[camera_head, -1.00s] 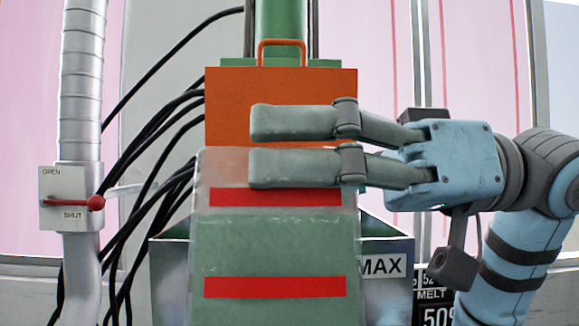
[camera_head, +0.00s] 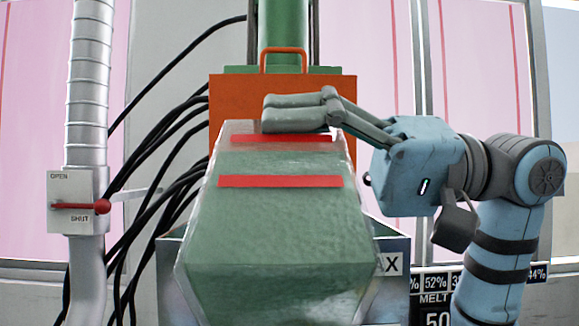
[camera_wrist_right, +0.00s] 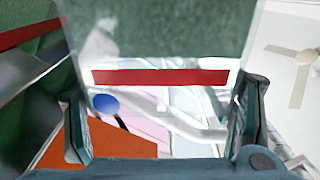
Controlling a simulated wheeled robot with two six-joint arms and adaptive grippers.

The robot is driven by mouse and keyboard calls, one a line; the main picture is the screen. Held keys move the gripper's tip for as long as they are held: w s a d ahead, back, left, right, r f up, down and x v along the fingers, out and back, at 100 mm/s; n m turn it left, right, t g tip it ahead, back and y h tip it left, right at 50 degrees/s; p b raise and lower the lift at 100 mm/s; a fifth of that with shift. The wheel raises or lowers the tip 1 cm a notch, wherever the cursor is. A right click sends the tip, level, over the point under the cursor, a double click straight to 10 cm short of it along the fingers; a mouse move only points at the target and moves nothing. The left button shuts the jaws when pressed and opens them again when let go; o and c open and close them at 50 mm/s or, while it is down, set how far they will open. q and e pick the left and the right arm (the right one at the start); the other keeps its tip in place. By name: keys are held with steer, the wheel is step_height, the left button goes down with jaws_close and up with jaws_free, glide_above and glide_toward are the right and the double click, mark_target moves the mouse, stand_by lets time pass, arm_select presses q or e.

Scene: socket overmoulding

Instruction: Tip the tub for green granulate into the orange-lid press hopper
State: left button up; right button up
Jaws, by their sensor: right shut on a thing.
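The tub (camera_head: 283,235) is a translucent box with two red bands, filled with green granulate. It is tilted in front of the press hopper (camera_head: 170,270), a metal bin whose middle it hides. My right gripper (camera_head: 268,113) is shut on the tub near its upper end. In the right wrist view the tub (camera_wrist_right: 165,30) and a red band (camera_wrist_right: 160,77) show beyond the fingers. The orange lid (camera_head: 230,100) stands upright behind the tub, its handle on top. No granulate is visibly falling; the tub's mouth is hidden. My left gripper is not in view.
A silver pipe with a red-handled OPEN/SHUT valve (camera_head: 75,205) stands at the left. Black cables (camera_head: 140,235) run between it and the hopper. A display panel (camera_head: 436,290) marked MELT is at lower right, partly behind my right arm.

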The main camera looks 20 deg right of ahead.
steer(key=shift+w+d+r+m, duration=0.1)
steer(key=shift+w+m, duration=0.3)
steer(key=shift+w, duration=0.05)
steer(key=shift+d, duration=0.15)
steer(key=shift+w+d+r+m+p, duration=0.1)
steer(key=shift+w+d+m+p, duration=0.05)
steer(key=shift+w+m+p, duration=0.35)
steer(key=shift+w+d+r+m+p, duration=0.1)
steer(key=shift+w+m+p, duration=0.3)
steer(key=shift+w, duration=0.05)
stand_by(1.6)
steer(key=shift+w+d+r+m+p, duration=0.1)
steer(key=shift+w+d+m+p, duration=0.1)
steer(key=shift+w+m+p, duration=0.4)
steer(key=shift+w+d+m+p, duration=0.2)
steer(key=shift+w+p, duration=0.45)
steer(key=shift+w, duration=0.4)
stand_by(1.8)
steer(key=shift+w+d+r+m, duration=0.15)
steer(key=shift+w+m, duration=0.3)
steer(key=shift+m, duration=0.35)
stand_by(0.6)
